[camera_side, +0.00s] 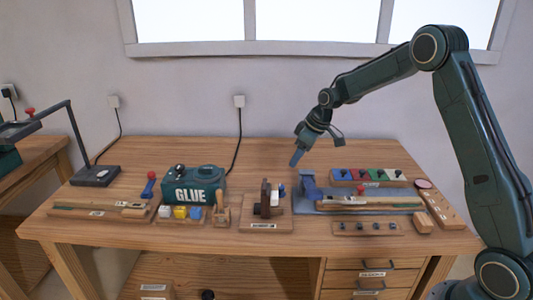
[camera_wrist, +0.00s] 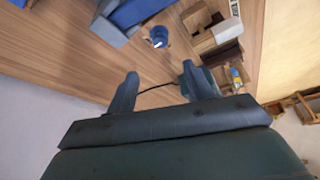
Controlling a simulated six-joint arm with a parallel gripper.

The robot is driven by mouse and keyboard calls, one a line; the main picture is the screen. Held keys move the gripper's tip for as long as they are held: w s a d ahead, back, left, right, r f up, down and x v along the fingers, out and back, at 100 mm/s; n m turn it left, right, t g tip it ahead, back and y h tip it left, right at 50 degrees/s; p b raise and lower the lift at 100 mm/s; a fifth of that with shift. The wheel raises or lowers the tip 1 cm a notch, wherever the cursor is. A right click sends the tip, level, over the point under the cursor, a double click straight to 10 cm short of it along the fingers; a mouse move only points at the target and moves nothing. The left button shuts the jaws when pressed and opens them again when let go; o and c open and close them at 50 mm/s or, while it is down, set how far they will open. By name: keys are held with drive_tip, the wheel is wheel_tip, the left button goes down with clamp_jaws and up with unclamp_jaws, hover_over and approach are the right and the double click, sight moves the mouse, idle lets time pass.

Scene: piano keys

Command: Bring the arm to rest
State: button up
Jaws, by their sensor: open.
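My gripper (camera_side: 298,157) hangs above the workbench (camera_side: 230,155) in the side view, pointing down and a little left, clear of everything. In the wrist view its two fingers (camera_wrist: 160,90) stand apart with only bare wood and a dark cord between them. It holds nothing. My arm is raised and bent, reaching in from the right over the bench.
A green glue box (camera_side: 196,185) stands left, beside small colored blocks (camera_side: 180,212). A wooden fixture (camera_side: 268,205) stands mid-bench. A blue base (camera_side: 395,197) with a piano key (camera_side: 350,203) lies right, before a colored-block rack (camera_side: 368,176). The bench's back is mostly clear.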

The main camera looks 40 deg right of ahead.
drive_tip(key=shift+s+r, duration=0.1)
drive_tip(key=shift+r, duration=0.1)
drive_tip(key=shift+r, duration=0.1)
drive_tip(key=s+a+r+m+h, duration=0.1)
drive_tip(key=s+a+r, duration=0.4)
drive_tip(key=s+r, duration=0.3)
drive_tip(key=s+a+r+m, duration=0.1)
drive_tip(key=s+a+r, duration=0.3)
drive_tip(key=s+r, duration=0.35)
drive_tip(key=s+a+m, duration=0.1)
drive_tip(key=s+a, duration=0.1)
drive_tip(key=s, duration=0.8)
drive_tip(key=s+a+m+t, duration=0.1)
drive_tip(key=s+a, duration=0.1)
drive_tip(key=s, duration=0.9)
drive_tip(key=shift+s+f+h, duration=0.15)
drive_tip(key=shift+f+h, duration=0.1)
drive_tip(key=shift+h, duration=0.15)
